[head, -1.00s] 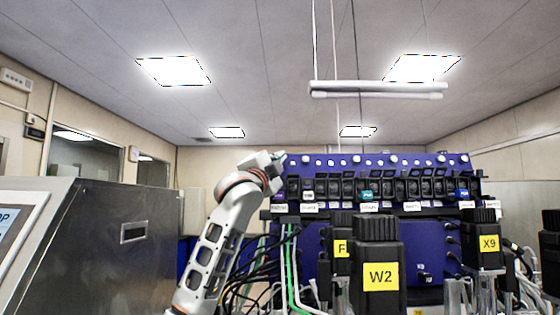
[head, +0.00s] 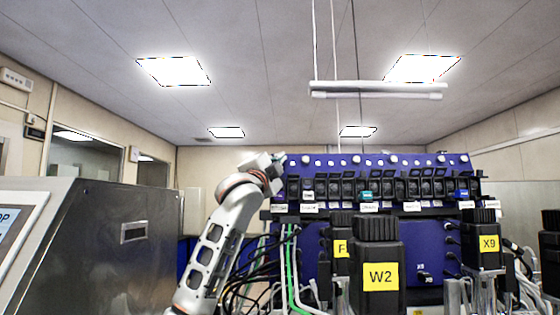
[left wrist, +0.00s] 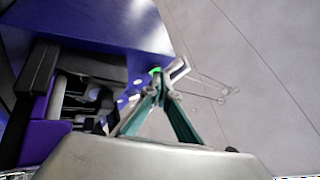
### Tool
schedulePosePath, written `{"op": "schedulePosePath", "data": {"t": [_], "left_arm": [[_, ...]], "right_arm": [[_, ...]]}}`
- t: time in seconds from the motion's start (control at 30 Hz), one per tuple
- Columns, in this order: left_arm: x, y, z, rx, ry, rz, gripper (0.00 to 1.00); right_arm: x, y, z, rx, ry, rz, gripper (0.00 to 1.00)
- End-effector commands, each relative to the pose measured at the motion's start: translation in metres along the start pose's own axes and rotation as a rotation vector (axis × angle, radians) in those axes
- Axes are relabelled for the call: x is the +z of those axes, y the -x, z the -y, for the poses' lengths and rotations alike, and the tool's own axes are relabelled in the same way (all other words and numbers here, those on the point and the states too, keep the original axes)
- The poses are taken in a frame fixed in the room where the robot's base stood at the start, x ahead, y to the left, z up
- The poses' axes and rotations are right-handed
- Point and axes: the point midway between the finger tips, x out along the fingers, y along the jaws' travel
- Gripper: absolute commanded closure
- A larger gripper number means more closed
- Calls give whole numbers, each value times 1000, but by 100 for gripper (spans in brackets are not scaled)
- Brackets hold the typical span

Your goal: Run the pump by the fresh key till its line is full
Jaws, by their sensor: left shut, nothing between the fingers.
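The blue pump unit (head: 375,240) stands at the centre right in the head view. A row of black pump heads (head: 411,186) with small labels runs along its front, and round knobs or keys (head: 357,159) line its upper strip. The label text is too small to read, so I cannot tell which is the fresh key. My left gripper (head: 279,157) is at the strip's left end. In the left wrist view its fingertips (left wrist: 160,78) are together and empty, beside a small green light (left wrist: 155,71) at the blue panel's edge. Contact is unclear. My right gripper is not visible.
Black-capped bottles W2 (head: 377,275) and X9 (head: 484,245) stand in front of the unit. Green and white tubes (head: 290,270) and dark cables hang below its left end. A steel cabinet (head: 110,250) fills the left. A white bar (head: 378,88) hangs overhead.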

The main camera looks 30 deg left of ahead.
Motion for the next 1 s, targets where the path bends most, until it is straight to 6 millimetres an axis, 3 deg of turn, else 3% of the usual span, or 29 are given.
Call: {"op": "schedulePosePath", "data": {"t": [1.0], "left_arm": [[-14,20,14,-1,0,-1,100]], "right_arm": [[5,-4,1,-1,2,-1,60]]}}
